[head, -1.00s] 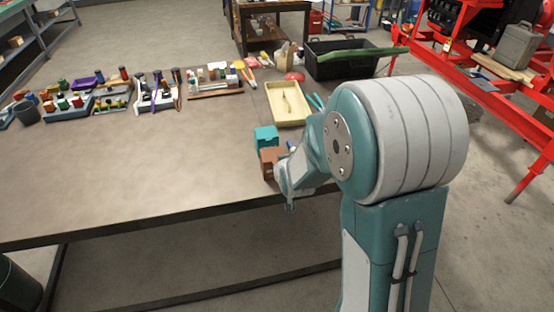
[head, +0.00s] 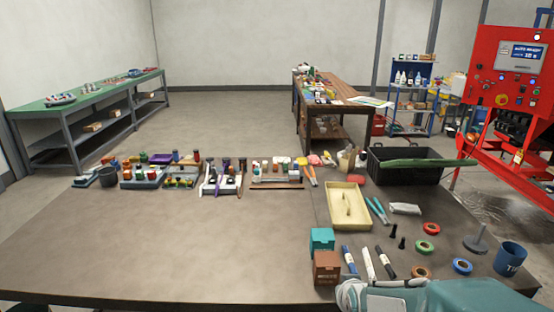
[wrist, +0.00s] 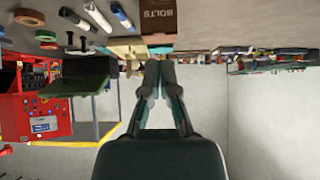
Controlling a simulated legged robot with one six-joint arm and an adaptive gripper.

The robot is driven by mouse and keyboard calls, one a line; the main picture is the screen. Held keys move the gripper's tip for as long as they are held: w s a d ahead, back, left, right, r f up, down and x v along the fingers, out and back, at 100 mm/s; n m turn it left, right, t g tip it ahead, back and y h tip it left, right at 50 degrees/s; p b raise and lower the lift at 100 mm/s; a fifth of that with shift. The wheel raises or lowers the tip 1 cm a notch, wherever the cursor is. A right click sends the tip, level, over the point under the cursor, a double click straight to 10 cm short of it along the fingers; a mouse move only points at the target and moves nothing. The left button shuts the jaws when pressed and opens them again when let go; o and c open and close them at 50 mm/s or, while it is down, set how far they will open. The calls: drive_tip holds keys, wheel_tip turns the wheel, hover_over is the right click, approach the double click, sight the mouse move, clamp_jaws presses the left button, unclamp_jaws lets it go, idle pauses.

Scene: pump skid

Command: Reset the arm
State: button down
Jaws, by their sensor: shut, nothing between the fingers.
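My gripper (wrist: 158,68) shows in the wrist view, where the picture is upside down. Its two fingers point forward with their tips together, and nothing is held. In the head view my teal and white arm (head: 440,296) lies low along the bottom right edge, over the near side of the workbench (head: 150,240). The fingertips cannot be made out there. A brown box marked BOLTS (wrist: 158,18) is close ahead of the fingertips in the wrist picture. The same brown box (head: 327,268) stands near the bench's front edge in the head view, beside a teal box (head: 321,240).
Markers (head: 368,264), tape rolls (head: 424,246) and a blue mug (head: 510,258) lie near the arm. A cream tray (head: 338,222) and black crate (head: 376,166) are further back. Several small organizers (head: 222,180) line the far edge. The bench's left front is clear. A red machine (head: 505,70) stands right.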

drive_tip(key=s+r+g, duration=0.1)
drive_tip(key=s+r, duration=0.4)
drive_tip(key=s, duration=0.4)
drive_tip(key=s+r+g, duration=0.2)
drive_tip(key=s+r, duration=0.4)
drive_tip(key=s, duration=0.4)
drive_tip(key=shift+s+r+g, duration=0.25)
drive_tip(key=shift+r+g, duration=0.05)
